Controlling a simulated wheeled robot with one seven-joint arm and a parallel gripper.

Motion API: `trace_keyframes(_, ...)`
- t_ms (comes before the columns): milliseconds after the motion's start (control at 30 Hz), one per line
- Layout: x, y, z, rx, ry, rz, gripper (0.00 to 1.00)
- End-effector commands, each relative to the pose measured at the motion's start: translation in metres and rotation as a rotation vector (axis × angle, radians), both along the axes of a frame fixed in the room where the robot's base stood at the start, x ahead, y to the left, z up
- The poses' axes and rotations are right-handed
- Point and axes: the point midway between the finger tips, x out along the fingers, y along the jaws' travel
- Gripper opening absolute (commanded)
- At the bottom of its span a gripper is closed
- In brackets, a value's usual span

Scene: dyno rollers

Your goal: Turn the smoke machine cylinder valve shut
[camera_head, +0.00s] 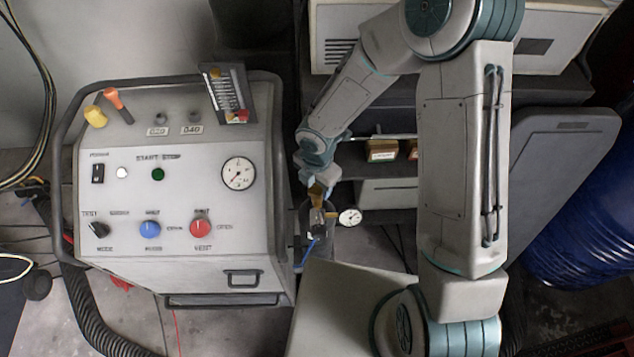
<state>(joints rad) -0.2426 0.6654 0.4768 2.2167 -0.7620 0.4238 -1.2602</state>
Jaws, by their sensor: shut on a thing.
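The cylinder (304,222) is a dark bottle beside the right side of the smoke machine (180,185). Its top carries a metal valve fitting (318,218), a small white round gauge (350,217) to the right and a blue hose (308,250) below. My gripper (317,193) reaches down from above onto the top of the valve, its tan fingers shut on the valve. The part between the fingers is mostly hidden, and I cannot tell how far the valve is turned.
The smoke machine's panel has a large gauge (239,173), a blue knob (150,229) and a red knob (200,227). Shelves with small boxes (382,150) stand behind my gripper. A grey lid-like panel (560,170) and a blue drum (590,225) are at the right.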

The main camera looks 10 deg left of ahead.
Motion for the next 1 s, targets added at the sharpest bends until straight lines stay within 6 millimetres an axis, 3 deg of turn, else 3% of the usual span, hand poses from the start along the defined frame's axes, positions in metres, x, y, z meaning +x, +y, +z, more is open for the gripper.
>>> trace_keyframes(1000, 0.0004, 0.0007, -0.0004, 0.002, -0.002, -0.71, 0.24)
